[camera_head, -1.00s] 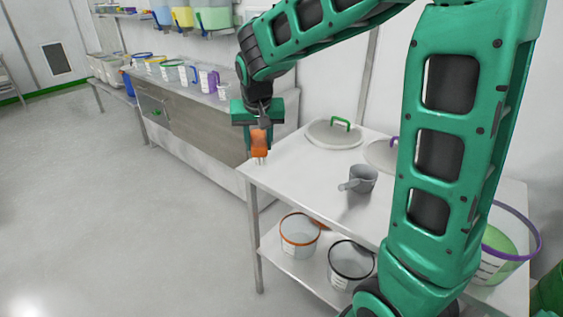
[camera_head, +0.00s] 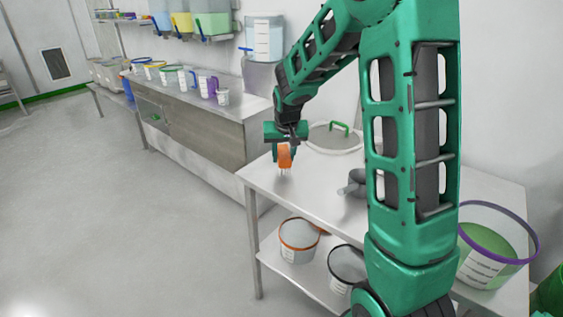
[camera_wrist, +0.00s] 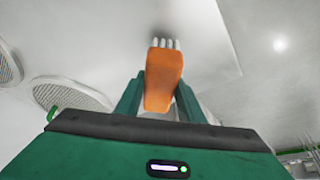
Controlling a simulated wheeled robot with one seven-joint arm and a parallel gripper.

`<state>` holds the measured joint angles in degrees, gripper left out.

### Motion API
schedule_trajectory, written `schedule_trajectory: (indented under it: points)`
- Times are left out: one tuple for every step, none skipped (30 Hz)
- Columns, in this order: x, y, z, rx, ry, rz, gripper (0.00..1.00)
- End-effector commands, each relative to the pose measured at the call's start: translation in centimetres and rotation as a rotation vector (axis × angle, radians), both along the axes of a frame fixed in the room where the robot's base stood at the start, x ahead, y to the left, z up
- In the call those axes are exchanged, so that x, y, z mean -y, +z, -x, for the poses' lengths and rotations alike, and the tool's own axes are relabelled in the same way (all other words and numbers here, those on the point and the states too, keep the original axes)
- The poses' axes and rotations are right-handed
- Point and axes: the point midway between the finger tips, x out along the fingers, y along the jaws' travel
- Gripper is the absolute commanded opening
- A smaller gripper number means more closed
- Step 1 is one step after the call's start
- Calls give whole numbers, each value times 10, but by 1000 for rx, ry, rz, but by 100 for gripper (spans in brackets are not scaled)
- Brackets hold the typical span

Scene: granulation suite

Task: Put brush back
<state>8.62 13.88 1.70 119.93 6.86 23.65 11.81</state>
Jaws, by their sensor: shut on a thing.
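My gripper (camera_head: 285,157) is shut on an orange brush (camera_head: 285,156) with pale bristles. In the head view the brush hangs bristles down over the left end of the white table (camera_head: 305,192). In the wrist view the brush (camera_wrist: 163,80) sits between both fingers, with its white bristles pointing away from the gripper. The bristle tips look close to the table surface; I cannot tell whether they touch it.
Buckets with orange (camera_head: 299,246) and black (camera_head: 346,265) rims stand on the lower shelf. A purple-rimmed bucket (camera_head: 497,246) stands at right.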

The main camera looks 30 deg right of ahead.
Motion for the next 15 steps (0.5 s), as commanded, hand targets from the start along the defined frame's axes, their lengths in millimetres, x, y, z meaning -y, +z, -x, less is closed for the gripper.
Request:
schedule_trajectory:
  points:
    - [0,-9,1,-3,0,0,7]
    - [0,-13,1,-4,0,-1,7]
    - [0,-17,0,-2,0,0,7]
    - [0,-19,0,-1,0,0,7]
    - [0,-20,0,0,0,0,7]
    - [0,-21,0,0,-1,0,7]
    - [0,-21,0,0,-1,0,7]
    - [0,-21,0,1,-1,0,7]
    - [0,-21,0,1,-1,0,7]
    - [0,-20,0,1,0,0,7]
    - [0,-20,0,1,-1,0,7]
    - [0,-21,0,0,0,0,7]
    - [0,-21,0,0,0,0,7]
    - [0,-22,0,0,0,0,7]
    - [0,-22,0,0,0,0,40]
